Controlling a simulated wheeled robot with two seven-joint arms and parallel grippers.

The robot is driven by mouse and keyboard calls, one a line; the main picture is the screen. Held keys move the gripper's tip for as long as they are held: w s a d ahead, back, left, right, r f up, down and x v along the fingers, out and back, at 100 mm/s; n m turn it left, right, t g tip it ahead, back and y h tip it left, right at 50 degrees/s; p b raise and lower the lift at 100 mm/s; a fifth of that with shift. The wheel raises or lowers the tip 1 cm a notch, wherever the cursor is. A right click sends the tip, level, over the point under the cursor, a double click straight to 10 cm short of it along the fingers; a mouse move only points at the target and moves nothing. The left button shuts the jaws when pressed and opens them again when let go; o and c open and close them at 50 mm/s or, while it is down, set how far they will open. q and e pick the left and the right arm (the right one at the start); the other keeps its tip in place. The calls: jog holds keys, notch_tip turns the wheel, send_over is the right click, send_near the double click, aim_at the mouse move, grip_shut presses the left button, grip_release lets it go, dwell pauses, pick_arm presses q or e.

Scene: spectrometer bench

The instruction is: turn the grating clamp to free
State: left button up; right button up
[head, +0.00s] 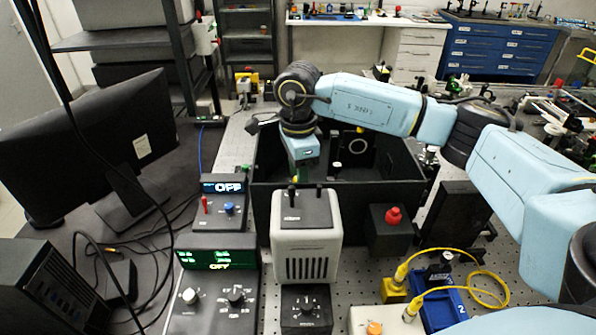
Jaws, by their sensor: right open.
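My right gripper (303,176) is open and points down into the open-topped black enclosure (268,210) at its left end. Its fingertips are partly hidden behind the grey instrument box and the enclosure's front wall. I cannot make out the grating clamp; that part of the enclosure is dark and covered by the gripper. Inside the enclosure, to the right of the gripper, are a ring-shaped optic mount (357,146) and a small light-topped post (337,167). My left gripper is not in view.
A grey vented box (306,240) stands in front of the enclosure. Yellow cables (487,296) loop at front right. A monitor (90,140) stands at left.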

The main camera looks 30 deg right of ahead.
notch_tip(320, 180, up, 13)
jog(key=shift+r, duration=0.15)
dwell(0.7)
